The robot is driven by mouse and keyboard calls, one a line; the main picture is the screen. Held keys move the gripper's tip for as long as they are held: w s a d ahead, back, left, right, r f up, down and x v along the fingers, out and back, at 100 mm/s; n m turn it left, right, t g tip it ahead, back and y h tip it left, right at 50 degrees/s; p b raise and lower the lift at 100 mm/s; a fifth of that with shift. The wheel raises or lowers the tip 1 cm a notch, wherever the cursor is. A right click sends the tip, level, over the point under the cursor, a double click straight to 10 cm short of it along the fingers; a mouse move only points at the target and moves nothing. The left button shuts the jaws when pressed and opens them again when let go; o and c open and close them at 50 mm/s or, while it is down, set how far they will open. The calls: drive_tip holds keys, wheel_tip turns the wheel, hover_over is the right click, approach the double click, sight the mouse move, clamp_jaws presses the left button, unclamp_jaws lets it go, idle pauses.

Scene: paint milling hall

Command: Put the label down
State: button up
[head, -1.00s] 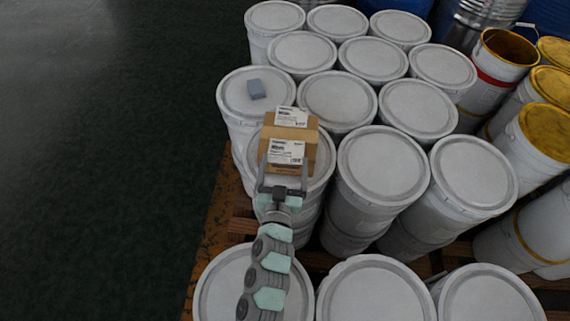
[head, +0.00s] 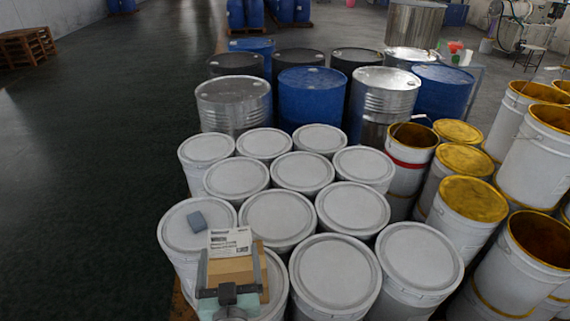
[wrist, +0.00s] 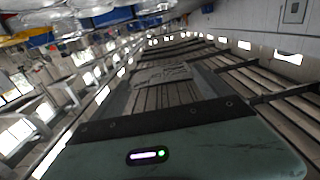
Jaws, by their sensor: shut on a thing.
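My gripper (head: 230,252) is at the lower left of the head view, its fingers shut on a white printed label (head: 229,242). The label lies between the fingertips, over the far part of a brown cardboard box (head: 232,270). The box is on a white pail lid, partly hidden by my gripper. I cannot tell whether the label touches the box, and the box's own label is not clearly separate from it. In the wrist view, a grey crumpled-looking sheet (wrist: 160,75) shows between the fingers.
Closed white pails (head: 335,275) stand close together to the right and behind. Steel and blue drums (head: 312,95) stand farther back. Open dark floor (head: 90,200) lies to the left.

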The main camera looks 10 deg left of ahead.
drive_tip(key=s+d+f+m+h+p, duration=0.1)
drive_tip(key=d+f+m+h, duration=0.2)
drive_tip(key=d, duration=0.6)
drive_tip(key=s+d+f+h, duration=0.2)
drive_tip(key=d+f, duration=0.3)
drive_tip(key=d, duration=0.4)
wheel_tip(320, 180, up, 9)
drive_tip(key=s+p, duration=0.2)
drive_tip(key=p, duration=1.8)
drive_tip(key=shift+t+p, duration=0.3)
drive_tip(key=shift+t, duration=0.1)
drive_tip(key=shift+s, duration=0.1)
drive_tip(key=w+a+n+y+b, duration=0.1)
drive_tip(key=w+a+y+b, duration=0.1)
drive_tip(key=a+b, duration=0.7)
drive_tip(key=w+a+n+y+b, duration=0.2)
drive_tip(key=w+a+y+b, duration=0.1)
drive_tip(key=a+b, duration=0.6)
drive_tip(key=f+b, duration=0.1)
drive_tip(key=b, duration=0.2)
drive_tip(key=shift+a+g+b, duration=0.2)
drive_tip(key=shift+g+b, duration=0.15)
drive_tip(key=shift+g, duration=0.05)
